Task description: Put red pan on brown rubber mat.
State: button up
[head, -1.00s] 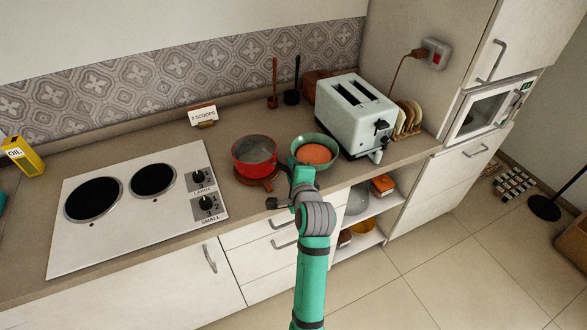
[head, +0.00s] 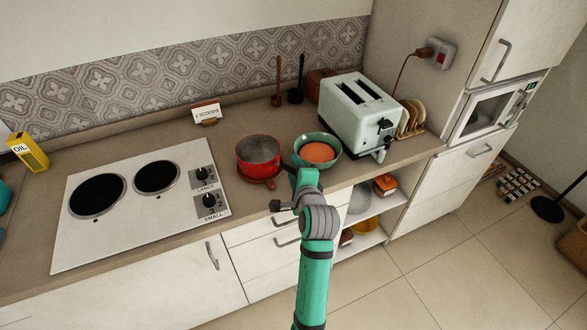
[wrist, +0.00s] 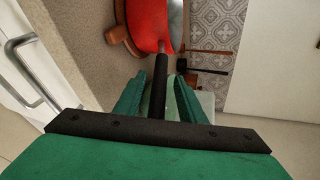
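The red pan (head: 259,158) stands on the counter between the hob and a green bowl. A brown mat-like piece (head: 263,184) shows under its front edge. In the wrist view the pan (wrist: 147,22) is at the top, with the brown piece (wrist: 118,32) to its left. Its black handle (wrist: 158,85) runs down between the two green fingers of my gripper (wrist: 160,88). The fingers stand apart, with a gap on each side of the handle. In the head view my arm hides the handle and the fingertips.
The green bowl (head: 330,159) with orange contents is close to the pan's right, and a toaster (head: 358,118) is beyond it. The hob (head: 130,225) is on the left. Counter between hob and pan is bare.

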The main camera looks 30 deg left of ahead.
jog(key=v, duration=1.1)
jog(key=s+d+f+n+t+h, duration=0.35)
jog(key=s+d+f+h, duration=0.25)
jog(key=s+d+f, duration=0.9)
jog(key=s+d+n+h, duration=0.1)
jog(key=s+n, duration=0.3)
jog(key=s, duration=0.6)
jog(key=s+d+n+h, duration=0.1)
jog(key=s+d+n, duration=0.3)
jog(key=s, duration=0.6)
jog(key=shift+n+t+h, duration=0.3)
jog(key=shift+n+t, duration=0.15)
jog(key=shift+n, duration=0.2)
jog(key=shift+s, duration=0.15)
